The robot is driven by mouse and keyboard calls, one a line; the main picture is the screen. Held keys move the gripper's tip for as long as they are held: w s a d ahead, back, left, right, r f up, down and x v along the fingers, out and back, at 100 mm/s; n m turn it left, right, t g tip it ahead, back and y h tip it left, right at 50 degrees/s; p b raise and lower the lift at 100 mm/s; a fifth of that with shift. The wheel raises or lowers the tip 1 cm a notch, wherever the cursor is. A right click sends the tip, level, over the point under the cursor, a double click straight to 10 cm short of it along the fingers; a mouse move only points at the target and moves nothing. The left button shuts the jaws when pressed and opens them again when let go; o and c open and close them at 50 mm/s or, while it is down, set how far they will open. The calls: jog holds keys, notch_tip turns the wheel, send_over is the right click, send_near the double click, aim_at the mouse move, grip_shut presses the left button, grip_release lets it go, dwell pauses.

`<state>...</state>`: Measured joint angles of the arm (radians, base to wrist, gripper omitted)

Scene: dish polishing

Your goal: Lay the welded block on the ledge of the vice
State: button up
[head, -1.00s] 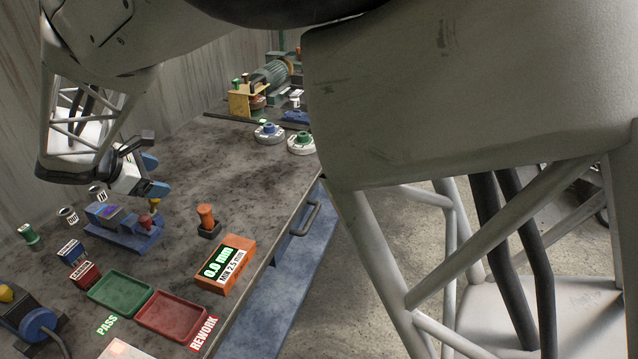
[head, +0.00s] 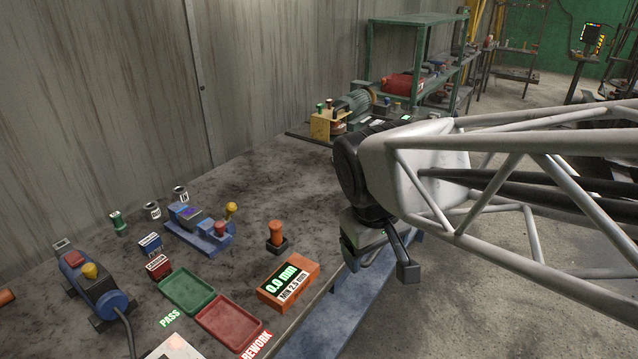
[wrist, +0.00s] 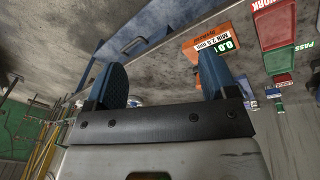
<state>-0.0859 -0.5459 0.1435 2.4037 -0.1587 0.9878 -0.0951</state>
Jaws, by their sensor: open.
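The blue vice (head: 205,240) stands on the bench, left of centre in the head view.
A green PASS tray (head: 188,291), a red REWORK tray (head: 230,322) and an orange gauge (head: 288,283) lie in front of the vice. An orange-handled stamp (head: 276,236) stands to its right. A blue grinder (head: 97,287) is at left. Bare bench lies behind the stamp.

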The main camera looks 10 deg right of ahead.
jog(key=s+d+f+m+y, duration=0.1)
jog(key=s+m, duration=0.2)
jog(key=s, duration=0.2)
jog(key=shift+s+f+t, duration=0.2)
jog(key=shift+s+t, duration=0.1)
jog(key=shift+s, duration=0.1)
jog(key=shift+c, duration=0.3)
dwell(0.6)
